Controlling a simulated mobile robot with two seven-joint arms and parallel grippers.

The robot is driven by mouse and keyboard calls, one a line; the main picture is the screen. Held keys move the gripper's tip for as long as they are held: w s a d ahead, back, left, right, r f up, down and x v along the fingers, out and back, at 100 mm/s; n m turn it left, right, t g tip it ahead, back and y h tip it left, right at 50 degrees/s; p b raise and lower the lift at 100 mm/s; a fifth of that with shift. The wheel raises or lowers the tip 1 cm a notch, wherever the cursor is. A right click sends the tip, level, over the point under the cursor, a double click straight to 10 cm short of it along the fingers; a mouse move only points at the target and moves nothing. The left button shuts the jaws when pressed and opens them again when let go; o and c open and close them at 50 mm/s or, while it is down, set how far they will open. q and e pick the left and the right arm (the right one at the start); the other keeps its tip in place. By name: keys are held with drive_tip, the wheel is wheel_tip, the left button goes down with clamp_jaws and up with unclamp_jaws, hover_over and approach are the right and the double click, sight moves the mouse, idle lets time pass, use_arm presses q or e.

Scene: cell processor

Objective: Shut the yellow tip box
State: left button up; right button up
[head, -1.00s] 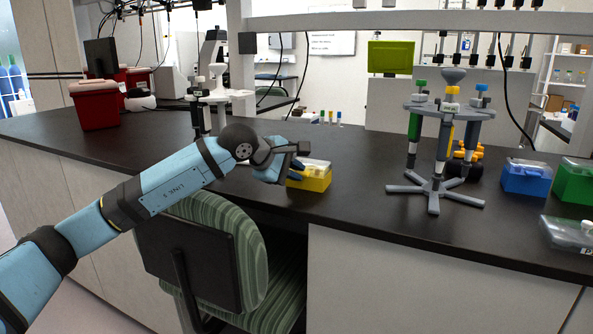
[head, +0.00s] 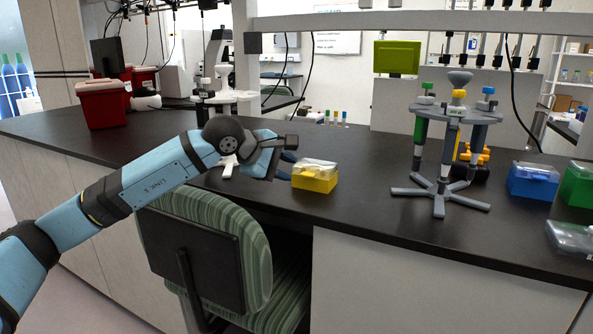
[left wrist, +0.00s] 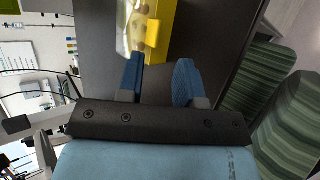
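The yellow tip box (head: 314,184) stands on the dark bench near its front edge, with a clear lid (head: 315,168) lying over its top; the lid looks down. In the left wrist view the yellow box (left wrist: 162,40) is at the top, beyond the fingertips, with tips showing through the clear lid (left wrist: 134,28). My left gripper (head: 288,166) is just left of the box and apart from it in the head view. In the left wrist view its two blue fingers (left wrist: 160,68) are spread with nothing between them. My right gripper is not in view.
A grey pipette stand (head: 440,190) with several pipettes stands to the right. Beyond it are a blue box (head: 533,182), a green box (head: 578,186) and a clear-lidded box (head: 572,236). A green striped chair (head: 215,230) is against the bench front. Bench between box and stand is clear.

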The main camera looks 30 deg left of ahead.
use_arm(q)
drive_tip(key=p+v, duration=0.1)
drive_tip(key=v, duration=0.8)
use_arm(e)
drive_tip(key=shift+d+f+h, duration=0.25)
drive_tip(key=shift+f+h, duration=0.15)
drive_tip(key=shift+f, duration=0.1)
use_arm(q)
drive_tip(key=shift+f, duration=0.15)
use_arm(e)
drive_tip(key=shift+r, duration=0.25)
